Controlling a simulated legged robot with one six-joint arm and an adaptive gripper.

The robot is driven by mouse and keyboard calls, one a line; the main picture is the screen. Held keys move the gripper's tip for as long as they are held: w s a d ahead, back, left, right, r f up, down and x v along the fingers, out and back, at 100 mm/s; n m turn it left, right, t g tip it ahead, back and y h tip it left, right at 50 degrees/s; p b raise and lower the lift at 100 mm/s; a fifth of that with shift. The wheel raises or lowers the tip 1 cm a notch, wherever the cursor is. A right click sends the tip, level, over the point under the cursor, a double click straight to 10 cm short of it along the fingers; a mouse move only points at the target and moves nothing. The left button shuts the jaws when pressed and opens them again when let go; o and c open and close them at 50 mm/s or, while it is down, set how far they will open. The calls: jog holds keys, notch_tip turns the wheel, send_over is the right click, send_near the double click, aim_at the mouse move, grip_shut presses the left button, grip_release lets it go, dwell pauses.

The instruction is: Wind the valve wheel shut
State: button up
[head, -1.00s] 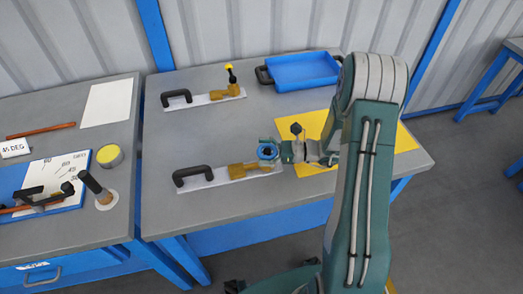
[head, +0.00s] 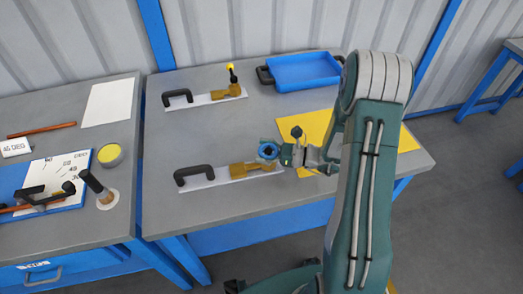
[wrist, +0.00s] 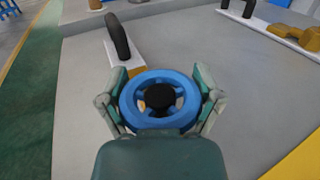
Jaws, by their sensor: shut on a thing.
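The blue valve wheel (head: 268,151) sits at the right end of a brass valve (head: 243,170) on a white plate with a black handle (head: 194,173). In the wrist view the wheel (wrist: 159,100) is seen face on, with a black hub at its centre. My gripper (head: 284,155) reaches the wheel from the right. In the wrist view my gripper (wrist: 160,97) has one finger on each side of the wheel's rim, shut on it. The valve body is mostly hidden beneath the wheel there.
A second brass valve (head: 228,91) with a yellow-tipped lever stands on its plate farther back. A blue tray (head: 305,70) is at the back right, and a yellow mat (head: 318,127) lies partly behind my arm. The left bench (head: 60,240) holds a gauge board. Bare grey tabletop lies between the two valves.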

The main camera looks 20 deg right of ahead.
jog(key=m+t+h, duration=0.4)
jog(key=t, duration=0.1)
jog(key=m+t+h, duration=0.2)
jog(key=shift+w+d, duration=0.25)
jog(key=shift+w, duration=0.05)
jog(key=shift+w+d+m+t+h, duration=0.15)
jog(key=shift+m+t+h, duration=0.7)
jog(key=shift+h, duration=0.6)
jog(key=shift+d+m+t+h, duration=0.15)
jog(key=shift+m+t+h, duration=0.4)
jog(key=shift+m+h, duration=0.75)
jog(key=shift+h, duration=0.45)
jog(key=o, duration=0.9)
jog(key=shift+n+y, duration=0.25)
jog(key=shift+y, duration=0.25)
